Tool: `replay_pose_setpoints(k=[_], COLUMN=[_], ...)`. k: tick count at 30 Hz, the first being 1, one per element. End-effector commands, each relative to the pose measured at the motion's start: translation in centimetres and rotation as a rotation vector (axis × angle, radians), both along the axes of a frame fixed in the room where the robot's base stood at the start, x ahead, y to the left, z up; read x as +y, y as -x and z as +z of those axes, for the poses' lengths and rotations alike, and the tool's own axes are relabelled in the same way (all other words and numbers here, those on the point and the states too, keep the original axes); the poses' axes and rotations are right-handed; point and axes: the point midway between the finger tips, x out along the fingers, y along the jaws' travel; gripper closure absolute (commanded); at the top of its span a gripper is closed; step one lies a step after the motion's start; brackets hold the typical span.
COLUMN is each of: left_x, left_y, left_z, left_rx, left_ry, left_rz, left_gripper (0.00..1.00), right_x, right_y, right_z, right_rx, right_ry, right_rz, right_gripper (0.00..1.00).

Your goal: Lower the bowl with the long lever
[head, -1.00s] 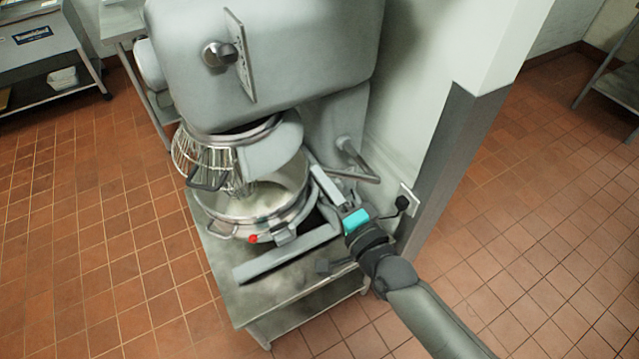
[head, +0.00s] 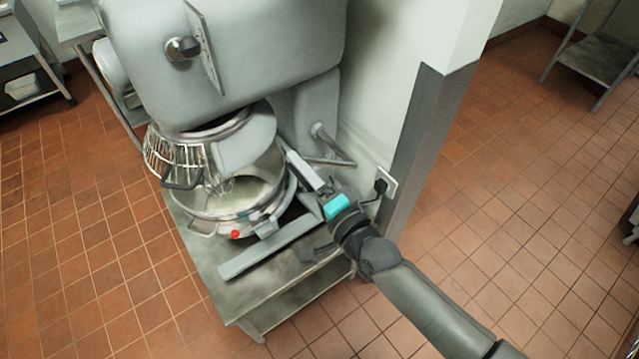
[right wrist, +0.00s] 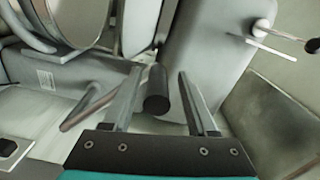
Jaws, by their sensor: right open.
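The steel mixer bowl (head: 212,212) sits under the wire guard of the big grey mixer, with a red spot on its front. A metal rod lever (head: 336,161) sticks out from the mixer's column, right of the bowl. My right gripper (head: 317,197) is beside the mixer base, right of the bowl. In the right wrist view its fingers (right wrist: 161,70) are open around a dark cylindrical grip (right wrist: 156,92), with a gap on each side. How this grip joins the lever is hidden. The bowl's rim (right wrist: 42,22) shows at upper left there. My left gripper is out of view.
The mixer stands on a low metal table (head: 205,268). A wall corner (head: 425,140) with a black plug (head: 381,186) in a socket is close behind my right gripper. A shelf (head: 592,58) stands far right. The tiled floor in front is clear.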

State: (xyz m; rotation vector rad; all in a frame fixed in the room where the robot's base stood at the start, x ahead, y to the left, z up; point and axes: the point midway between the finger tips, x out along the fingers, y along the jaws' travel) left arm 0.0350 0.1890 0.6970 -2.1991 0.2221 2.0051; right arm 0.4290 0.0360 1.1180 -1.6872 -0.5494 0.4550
Motion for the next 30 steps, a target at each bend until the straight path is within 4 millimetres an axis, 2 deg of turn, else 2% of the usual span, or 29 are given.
replay_pose_setpoints(k=[5, 15, 21, 30], left_x=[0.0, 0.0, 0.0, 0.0], left_y=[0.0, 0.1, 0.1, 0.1], left_z=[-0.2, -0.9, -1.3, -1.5], left_rx=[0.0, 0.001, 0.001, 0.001], left_ry=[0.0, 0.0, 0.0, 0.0], left_rz=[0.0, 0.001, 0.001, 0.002], left_gripper=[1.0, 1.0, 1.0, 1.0], right_x=[-1.4, -5.5, -7.5, -8.7], right_y=[1.9, 7.6, 10.3, 12.0], right_z=[-0.2, -0.2, -0.1, 0.1], right_rx=[0.002, 0.002, 0.0, -0.003], right_ry=[0.003, 0.003, 0.0, -0.001], right_rz=[0.0, 0.0, 0.0, 0.0], right_gripper=[0.42, 0.42, 0.42, 0.42])
